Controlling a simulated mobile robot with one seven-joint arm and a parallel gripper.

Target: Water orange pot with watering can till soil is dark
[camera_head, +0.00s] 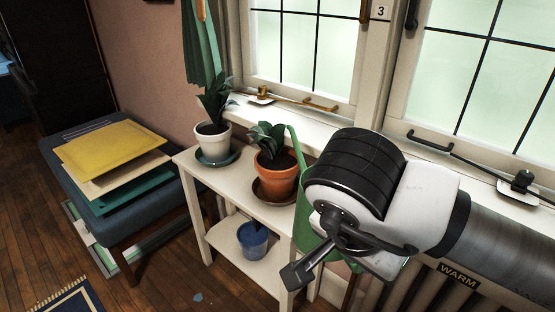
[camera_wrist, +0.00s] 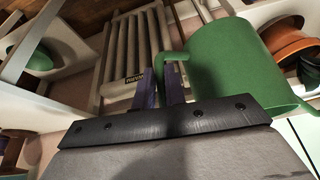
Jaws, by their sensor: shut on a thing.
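The orange pot (camera_head: 278,181) stands on a brown saucer (camera_head: 262,196) on the white shelf stand, with a leafy dark plant in it. Its soil is mostly hidden by leaves, so I cannot tell its shade. The pot also shows at the right edge of the wrist view (camera_wrist: 285,42). The green watering can (camera_wrist: 228,65) is in my gripper (camera_wrist: 161,88), which is shut on its handle at the left side of the can. In the head view the can (camera_head: 304,215) is largely hidden behind my arm, with its spout rising beside the orange pot's right side.
A white pot (camera_head: 212,140) with a plant stands on a green saucer left of the orange pot. A blue pot (camera_head: 253,241) is on the lower shelf. Windows and a sill (camera_head: 300,131) bound the back. A padded bench (camera_head: 98,176) with folders stands left.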

